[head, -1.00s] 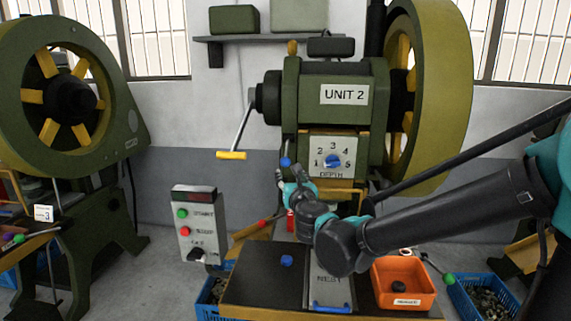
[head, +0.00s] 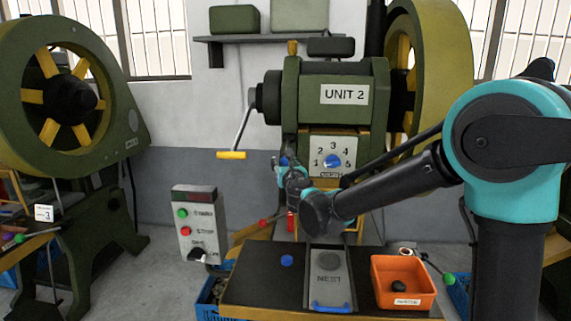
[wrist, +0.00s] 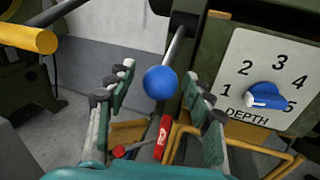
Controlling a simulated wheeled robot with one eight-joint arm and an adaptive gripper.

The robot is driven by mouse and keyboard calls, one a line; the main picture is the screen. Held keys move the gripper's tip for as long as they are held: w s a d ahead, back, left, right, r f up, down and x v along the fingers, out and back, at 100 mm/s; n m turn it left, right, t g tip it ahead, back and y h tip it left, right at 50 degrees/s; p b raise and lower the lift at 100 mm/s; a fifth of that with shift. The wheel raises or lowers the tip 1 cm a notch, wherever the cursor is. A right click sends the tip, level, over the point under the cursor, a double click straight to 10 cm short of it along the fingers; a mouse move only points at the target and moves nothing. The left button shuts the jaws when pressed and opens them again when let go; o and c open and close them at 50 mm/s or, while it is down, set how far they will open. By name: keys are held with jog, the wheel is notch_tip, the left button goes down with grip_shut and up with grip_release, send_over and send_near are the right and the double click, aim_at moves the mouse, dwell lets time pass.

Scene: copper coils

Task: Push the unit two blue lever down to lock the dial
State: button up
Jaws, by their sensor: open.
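The unit two blue lever is a rod with a round blue knob (wrist: 160,83). In the wrist view the knob is in the middle, between the two spread fingers of my gripper (wrist: 160,73), with visible gaps either side. Whether it touches anything is unclear. The rod runs up behind it along the press's left side. In the head view my gripper (head: 284,168) is at the lever, left of the depth plate, and largely covers it. The blue dial (head: 333,161) sits on the white DEPTH plate numbered 1 to 5. It also shows in the wrist view (wrist: 266,96).
A crank with a yellow handle (head: 231,155) hangs left of the press. A control box (head: 198,225) stands lower left. The bench below holds a blue button (head: 286,260), a grey nest (head: 328,280) and an orange bin (head: 404,284). A red-handled object (wrist: 163,138) shows below the knob.

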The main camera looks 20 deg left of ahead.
jog(key=shift+c, duration=0.2)
grip_shut()
jog(key=shift+f, duration=0.15)
jog(key=shift+w+f, duration=0.45)
jog(key=shift+f, duration=0.35)
jog(key=w+a+f, duration=0.2)
jog(key=w+f, duration=0.4)
jog(key=w, duration=0.2)
jog(key=shift+w+f, duration=0.15)
jog(key=shift+d, duration=0.1)
